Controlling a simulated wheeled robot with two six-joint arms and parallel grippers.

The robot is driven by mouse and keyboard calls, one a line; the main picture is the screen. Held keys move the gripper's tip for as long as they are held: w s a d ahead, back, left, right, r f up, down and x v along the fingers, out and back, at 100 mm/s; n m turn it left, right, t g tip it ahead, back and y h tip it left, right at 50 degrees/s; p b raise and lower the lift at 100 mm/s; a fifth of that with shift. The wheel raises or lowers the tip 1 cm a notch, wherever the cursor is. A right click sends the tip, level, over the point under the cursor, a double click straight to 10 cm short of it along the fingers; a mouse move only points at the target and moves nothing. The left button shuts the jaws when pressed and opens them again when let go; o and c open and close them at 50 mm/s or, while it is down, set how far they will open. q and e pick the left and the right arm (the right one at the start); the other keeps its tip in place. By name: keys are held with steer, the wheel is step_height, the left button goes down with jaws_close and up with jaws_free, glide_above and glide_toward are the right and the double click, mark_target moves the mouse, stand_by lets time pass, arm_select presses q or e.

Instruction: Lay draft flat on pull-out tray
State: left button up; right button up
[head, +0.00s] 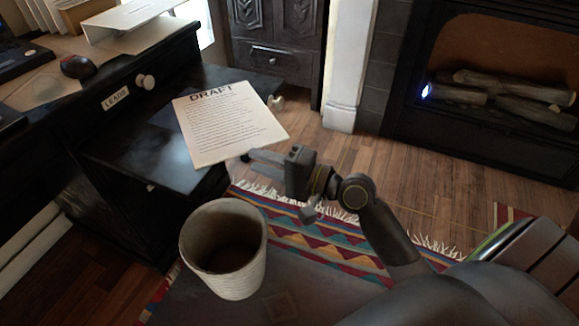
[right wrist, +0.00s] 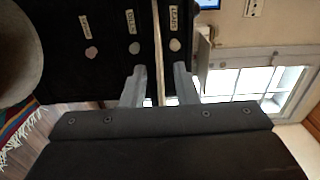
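The draft (head: 225,122) is a white printed sheet headed "DRAFT", over the black pull-out tray (head: 140,150) of the desk. Its near right part reaches past the tray's edge; I cannot tell whether it rests on the tray. My right gripper (head: 256,157) is at the sheet's near edge. In the right wrist view the draft (right wrist: 156,45) shows edge-on as a thin pale line between the two fingers (right wrist: 159,78), with a gap on each side, so the gripper looks open around it. My left gripper is not in view.
A brown-white cup (head: 225,250) stands in the near foreground. The drawer labelled "LEADS" (head: 122,97) is above the tray, with a mouse (head: 77,67) on the desktop. A striped rug (head: 310,240) covers the floor. A fireplace (head: 490,95) stands at right.

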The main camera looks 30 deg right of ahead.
steer(key=v, duration=0.7)
